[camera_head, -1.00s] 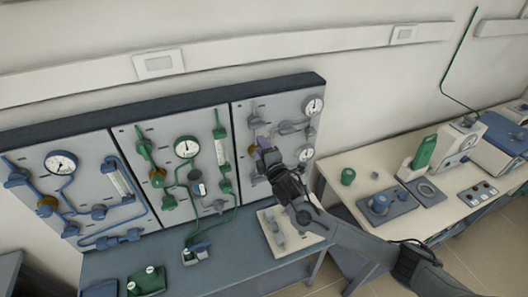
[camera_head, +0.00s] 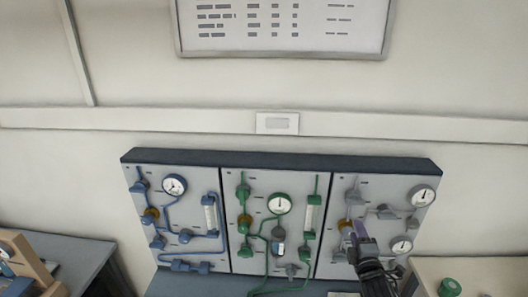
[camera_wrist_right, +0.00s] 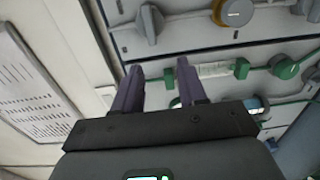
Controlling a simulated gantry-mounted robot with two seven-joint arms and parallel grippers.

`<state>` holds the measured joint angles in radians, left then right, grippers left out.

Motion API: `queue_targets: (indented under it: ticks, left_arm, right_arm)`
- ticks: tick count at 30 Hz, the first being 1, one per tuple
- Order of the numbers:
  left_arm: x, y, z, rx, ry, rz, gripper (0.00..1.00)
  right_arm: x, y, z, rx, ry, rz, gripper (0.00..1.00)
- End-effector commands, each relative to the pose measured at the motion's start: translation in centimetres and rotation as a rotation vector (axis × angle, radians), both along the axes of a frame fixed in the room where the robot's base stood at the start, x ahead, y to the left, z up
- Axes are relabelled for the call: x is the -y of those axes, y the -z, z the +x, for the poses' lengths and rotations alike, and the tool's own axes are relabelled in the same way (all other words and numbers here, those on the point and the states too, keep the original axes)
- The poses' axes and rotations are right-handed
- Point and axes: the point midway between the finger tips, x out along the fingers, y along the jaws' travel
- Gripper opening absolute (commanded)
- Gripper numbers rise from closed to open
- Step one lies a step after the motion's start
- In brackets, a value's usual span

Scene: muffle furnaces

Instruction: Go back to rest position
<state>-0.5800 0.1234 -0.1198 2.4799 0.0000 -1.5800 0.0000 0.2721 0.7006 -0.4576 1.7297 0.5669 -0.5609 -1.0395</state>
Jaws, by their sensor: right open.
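My right gripper (camera_head: 356,236) is in front of the lower part of the right, grey-fitted gas panel (camera_head: 372,190) in the head view. In the right wrist view its two purple fingers (camera_wrist_right: 160,80) stand apart with nothing between them. Beyond the fingers that view shows grey, orange and green knobs on the panels; I cannot tell how far the tips are from them. My left gripper is not in view.
A blue-piped panel (camera_head: 200,240) and a green-piped panel (camera_head: 298,245) stand left of the right panel. A bench (camera_head: 75,262) is at the lower left, and a pale bench (camera_head: 490,270) with a green knob-like item (camera_head: 450,287) is at the lower right.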

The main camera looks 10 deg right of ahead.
Motion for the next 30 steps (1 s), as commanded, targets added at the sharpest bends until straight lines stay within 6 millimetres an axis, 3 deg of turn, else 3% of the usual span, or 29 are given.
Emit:
queue_targets:
  ticks: [5, 9, 13, 17, 21, 27, 30]
  left_arm:
    - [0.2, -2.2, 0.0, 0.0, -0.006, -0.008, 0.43]
    - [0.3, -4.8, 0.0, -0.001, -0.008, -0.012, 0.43]
    - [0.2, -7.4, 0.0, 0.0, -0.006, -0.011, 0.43]
    - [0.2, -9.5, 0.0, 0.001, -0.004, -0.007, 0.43]
    - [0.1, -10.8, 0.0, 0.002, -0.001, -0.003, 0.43]
    - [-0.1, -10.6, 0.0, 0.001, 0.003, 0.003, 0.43]
    - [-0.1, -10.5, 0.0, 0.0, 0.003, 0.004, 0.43]
  right_arm:
    - [-1.8, 5.7, -3.1, -0.116, -0.006, 0.059, 0.41]
    - [-6.6, 10.4, -8.9, -0.239, -0.036, 0.2, 0.41]
    - [-11.8, 12.9, -16.1, -0.405, -0.033, 0.435, 0.41]
    - [-15.9, 12.8, -23.7, -0.571, 0.043, 0.732, 0.41]
    - [-18.3, 10.4, -30.4, -0.713, 0.202, 1.019, 0.41]
    - [-19.0, 6.9, -34.2, -0.779, 0.414, 1.223, 0.41]
    - [-19.1, 6.6, -35.7, -0.805, 0.515, 1.268, 0.41]
